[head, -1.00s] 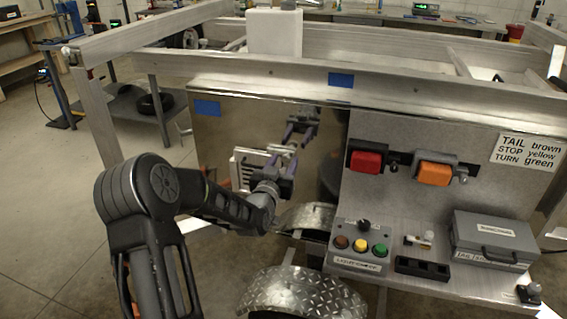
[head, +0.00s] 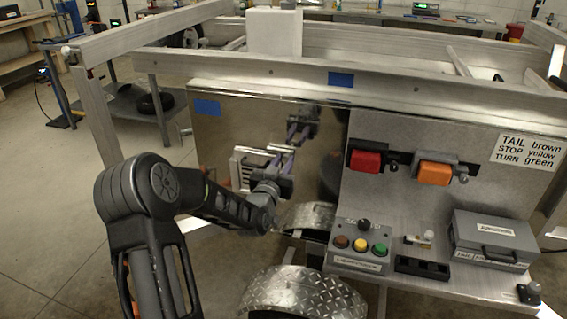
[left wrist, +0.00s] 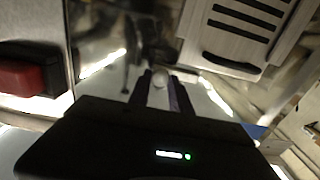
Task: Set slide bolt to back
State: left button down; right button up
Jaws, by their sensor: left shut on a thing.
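The slide bolt (head: 280,148) shows as a small silver bar on the shiny metal panel (head: 215,135), left of the red lamp. My left gripper (head: 289,158) reaches it from the front, its fingers shut on a small pale bolt knob. In the left wrist view the knob (left wrist: 159,80) sits between the two fingertips, and the gripper also shows there (left wrist: 158,88). The gripper body and reflections in the panel hide much of the bolt, so its exact position is hard to tell. My right gripper is out of view.
A slotted plate (left wrist: 238,30) is close beside the fingers. A red lamp (head: 366,161) and an orange lamp (head: 434,174) are to the right. A button box (head: 359,247), a grey case (head: 494,240) and a diamond-plate fender (head: 303,295) lie below.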

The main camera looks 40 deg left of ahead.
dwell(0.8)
pick_arm(q)
jog(key=w+d+b, duration=0.2)
jog(key=d+b, duration=0.2)
jog(key=d, duration=0.2)
jog(key=c, duration=1.2)
grip_release()
jog(key=shift+w+d, duration=0.1)
jog(key=shift+d, duration=0.05)
jog(key=v, duration=0.7)
jog(key=shift+s+d, duration=0.1)
jog(key=shift+s, duration=0.3)
